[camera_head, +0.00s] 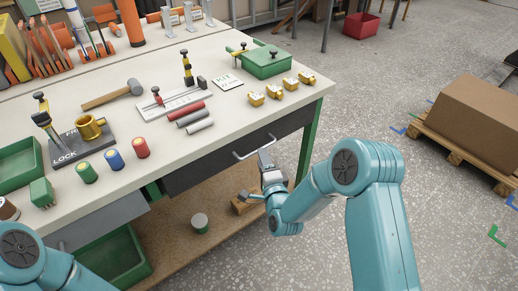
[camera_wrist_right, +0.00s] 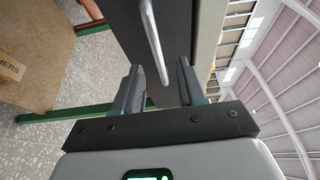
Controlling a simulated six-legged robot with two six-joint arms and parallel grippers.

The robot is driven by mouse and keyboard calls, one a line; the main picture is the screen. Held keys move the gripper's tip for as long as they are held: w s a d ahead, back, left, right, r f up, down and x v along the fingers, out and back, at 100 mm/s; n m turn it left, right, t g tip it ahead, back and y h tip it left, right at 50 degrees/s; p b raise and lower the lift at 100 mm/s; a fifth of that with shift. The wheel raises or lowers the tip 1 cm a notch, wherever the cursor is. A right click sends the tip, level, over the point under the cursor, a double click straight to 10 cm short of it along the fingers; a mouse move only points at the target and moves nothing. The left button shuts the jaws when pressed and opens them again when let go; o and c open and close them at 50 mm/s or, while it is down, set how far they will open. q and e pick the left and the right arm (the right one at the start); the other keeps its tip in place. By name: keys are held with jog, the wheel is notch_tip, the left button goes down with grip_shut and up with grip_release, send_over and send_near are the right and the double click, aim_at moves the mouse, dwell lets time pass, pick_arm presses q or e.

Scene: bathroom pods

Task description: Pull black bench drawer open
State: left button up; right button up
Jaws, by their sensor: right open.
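The black drawer (camera_head: 215,168) sits under the front edge of the workbench, and its front looks about flush with the bench. Its silver bar handle (camera_head: 241,156) stands out near the right part of the front. My right gripper (camera_head: 265,152) is at the right end of the handle. In the right wrist view the handle (camera_wrist_right: 152,40) runs down toward the gap between the open fingers of the right gripper (camera_wrist_right: 158,80), which do not clamp it. The drawer front (camera_wrist_right: 178,35) lies just beyond the fingers. My left arm shows at the lower left, but its gripper is out of view.
The workbench top (camera_head: 235,115) holds a hammer, coloured cylinders, yellow blocks and a green box (camera_head: 265,62). A green leg (camera_head: 306,145) stands right of the drawer. A lower wooden shelf holds a can (camera_head: 199,222). The floor to the right is open up to a carton (camera_head: 480,115) on a pallet.

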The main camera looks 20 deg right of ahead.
pick_arm(q)
jog(key=shift+r, duration=0.1)
pick_arm(e)
jog(key=shift+w, duration=2.6)
jog(key=shift+c, duration=0.3)
grip_shut()
jog(key=shift+f, duration=0.1)
